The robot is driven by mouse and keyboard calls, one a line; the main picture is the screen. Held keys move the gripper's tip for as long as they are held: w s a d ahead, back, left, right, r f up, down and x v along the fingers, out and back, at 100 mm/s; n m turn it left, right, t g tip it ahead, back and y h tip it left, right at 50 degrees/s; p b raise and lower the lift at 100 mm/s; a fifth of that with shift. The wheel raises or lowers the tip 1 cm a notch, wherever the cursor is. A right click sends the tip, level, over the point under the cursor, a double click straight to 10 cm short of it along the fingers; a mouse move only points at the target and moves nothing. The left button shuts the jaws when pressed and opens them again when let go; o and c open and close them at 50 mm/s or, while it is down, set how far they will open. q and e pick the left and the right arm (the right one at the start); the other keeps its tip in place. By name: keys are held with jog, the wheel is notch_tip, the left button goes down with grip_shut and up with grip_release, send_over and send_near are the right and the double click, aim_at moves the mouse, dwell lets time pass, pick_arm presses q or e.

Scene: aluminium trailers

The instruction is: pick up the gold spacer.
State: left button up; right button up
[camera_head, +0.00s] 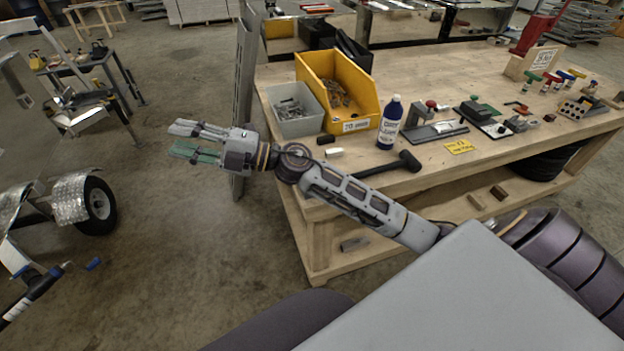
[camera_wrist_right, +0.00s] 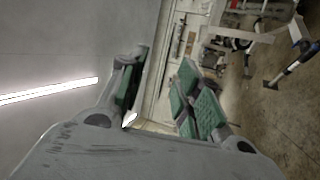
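I cannot make out a gold spacer for certain in either view. My right gripper (camera_head: 182,139) is stretched out past the left end of the wooden workbench (camera_head: 312,232), over open floor. Its fingers, with green pads, stand apart with nothing between them. The right wrist view also shows the two fingers (camera_wrist_right: 165,78) apart and empty. My left gripper is in neither view.
On the bench are a grey bin (camera_head: 297,126), a yellow bin (camera_head: 364,92), a blue bottle (camera_head: 389,124), a black mallet (camera_head: 408,160) and several small fixtures and tools. A grey post (camera_head: 243,95) stands behind the right gripper. A trailer wheel (camera_head: 98,205) is at left.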

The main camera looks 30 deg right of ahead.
jog(key=s+d+f+n+g+h, duration=0.1)
jog(key=d+f+n+g+h, duration=0.4)
jog(key=f+n+g+h, duration=0.6)
jog(key=w+d+f+m+h, duration=0.1)
jog(key=d+m+h, duration=0.25)
jog(key=d, duration=0.95)
jog(key=w+d+f+m+h, duration=0.15)
jog(key=d+h, duration=0.25)
jog(key=d, duration=0.8)
jog(key=f, duration=0.5)
jog(key=s+f, duration=0.1)
jog(key=f, duration=0.2)
jog(key=shift+p, duration=0.35)
jog(key=shift+f, duration=0.4)
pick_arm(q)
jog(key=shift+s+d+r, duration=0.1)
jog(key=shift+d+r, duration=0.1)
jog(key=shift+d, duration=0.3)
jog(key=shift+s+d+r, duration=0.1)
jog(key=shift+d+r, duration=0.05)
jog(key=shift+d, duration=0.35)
